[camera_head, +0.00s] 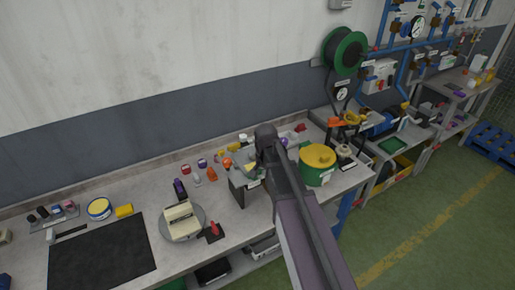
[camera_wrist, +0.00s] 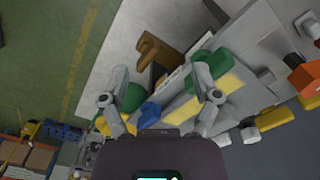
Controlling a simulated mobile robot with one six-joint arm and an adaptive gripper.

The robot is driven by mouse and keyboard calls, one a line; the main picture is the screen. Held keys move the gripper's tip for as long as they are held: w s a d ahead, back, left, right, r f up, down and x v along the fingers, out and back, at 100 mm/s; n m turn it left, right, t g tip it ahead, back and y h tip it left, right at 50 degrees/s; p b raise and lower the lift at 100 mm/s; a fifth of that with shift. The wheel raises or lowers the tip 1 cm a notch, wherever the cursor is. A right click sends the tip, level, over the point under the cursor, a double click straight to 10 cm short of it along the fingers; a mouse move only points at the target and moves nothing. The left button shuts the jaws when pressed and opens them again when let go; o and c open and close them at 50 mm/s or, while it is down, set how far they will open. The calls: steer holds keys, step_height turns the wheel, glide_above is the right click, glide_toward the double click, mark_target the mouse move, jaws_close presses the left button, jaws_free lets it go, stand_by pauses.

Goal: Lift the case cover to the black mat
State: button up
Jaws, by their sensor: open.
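A cream block-like case (camera_head: 182,219), apparently with the case cover as its top, sits on the round grey turntable (camera_head: 164,231) on the bench. The black mat (camera_head: 100,257) lies flat to its left and looks bare. My gripper (camera_wrist: 158,85) is open in the wrist view, with nothing seen held between its fingers. It is above the bench to the right of the turntable, over a grey holder (camera_head: 243,181) with green and yellow parts. In the head view my arm hides the fingers. The case is not recognisable in the wrist view.
A red-handled item (camera_head: 214,230) stands beside the turntable, and a dark purple item (camera_head: 179,189) stands behind it. A green pot with a yellow top (camera_head: 318,165) is right of my arm. Several small coloured parts line the bench back. A yellow-and-blue tin (camera_head: 99,208) is behind the mat.

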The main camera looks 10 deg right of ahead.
steer(key=w+r+m+p, duration=0.7)
steer(key=w+r+p, duration=0.3)
steer(key=w, duration=0.5)
step_height(320, 180, up, 2)
steer(key=shift+w+a+m, duration=0.15)
steer(key=shift+w+m, duration=0.05)
steer(key=shift+m, duration=0.1)
steer(key=shift+f, duration=0.1)
steer(key=b, duration=0.8)
glide_toward(245, 159)
steer(key=d, duration=0.1)
steer(key=d+f, duration=0.1)
steer(key=d, duration=0.3)
steer(key=shift+w+f, duration=0.1)
steer(key=shift+f, duration=0.3)
steer(key=shift+f, duration=0.1)
steer(key=shift+w+d+f+b, duration=0.1)
steer(key=shift+f+b, duration=2.4)
steer(key=shift+b, duration=0.2)
